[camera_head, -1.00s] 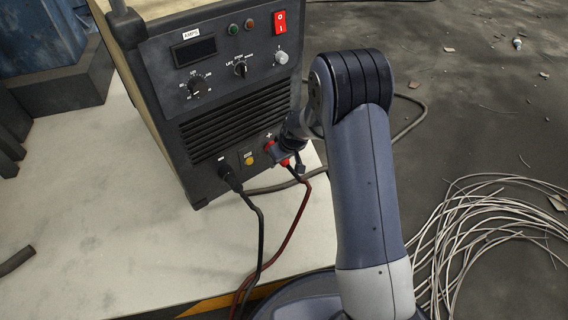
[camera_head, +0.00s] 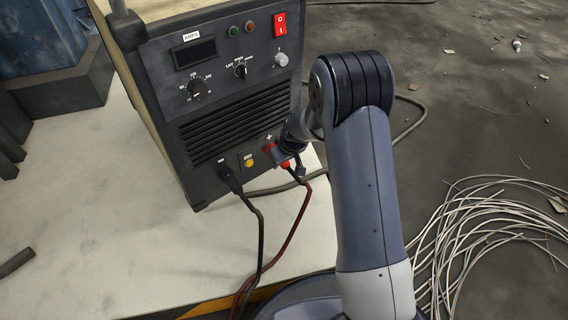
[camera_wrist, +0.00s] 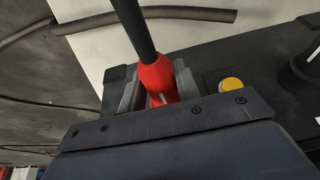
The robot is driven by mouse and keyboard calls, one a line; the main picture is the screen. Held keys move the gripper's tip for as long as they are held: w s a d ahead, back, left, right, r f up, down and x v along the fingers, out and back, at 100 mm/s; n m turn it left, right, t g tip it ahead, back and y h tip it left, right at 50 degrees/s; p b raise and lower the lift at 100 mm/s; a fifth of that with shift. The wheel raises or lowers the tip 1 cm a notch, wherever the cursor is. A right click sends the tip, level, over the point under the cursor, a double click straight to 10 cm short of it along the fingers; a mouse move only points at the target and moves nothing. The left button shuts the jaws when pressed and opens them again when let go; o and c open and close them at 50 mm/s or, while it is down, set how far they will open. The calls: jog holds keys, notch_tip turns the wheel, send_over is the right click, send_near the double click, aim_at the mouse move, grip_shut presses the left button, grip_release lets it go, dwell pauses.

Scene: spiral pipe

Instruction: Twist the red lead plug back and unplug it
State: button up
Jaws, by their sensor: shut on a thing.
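The red lead plug (camera_head: 285,164) is at the lower right of the welding machine's front panel, at the socket by the plus mark. In the wrist view the red plug (camera_wrist: 156,76) sits between my gripper's fingers, with its dark cable rising from it. My gripper (camera_head: 280,155) is shut on the plug; in the wrist view the jaws (camera_wrist: 155,90) flank it on both sides. The red lead (camera_head: 300,215) hangs from the plug down the table front. The socket is mostly hidden by my gripper, so I cannot tell how far in the plug sits.
The black lead plug (camera_head: 229,176) is in the socket to the left. A yellow button (camera_head: 249,161) lies between them, also in the wrist view (camera_wrist: 231,84). The welder (camera_head: 215,85) stands on a pale table (camera_head: 120,250). Coiled wire (camera_head: 480,240) lies on the floor at right.

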aim_at(292, 170)
jog(key=shift+s+d+b, duration=0.6)
jog(key=shift+s+d, duration=0.05)
jog(key=shift+s, duration=0.25)
jog(key=shift+s+d+b, duration=0.6)
jog(key=shift+s, duration=0.3)
jog(key=shift+s+d, duration=0.15)
jog(key=shift+s, duration=0.1)
jog(key=shift+r, duration=0.1)
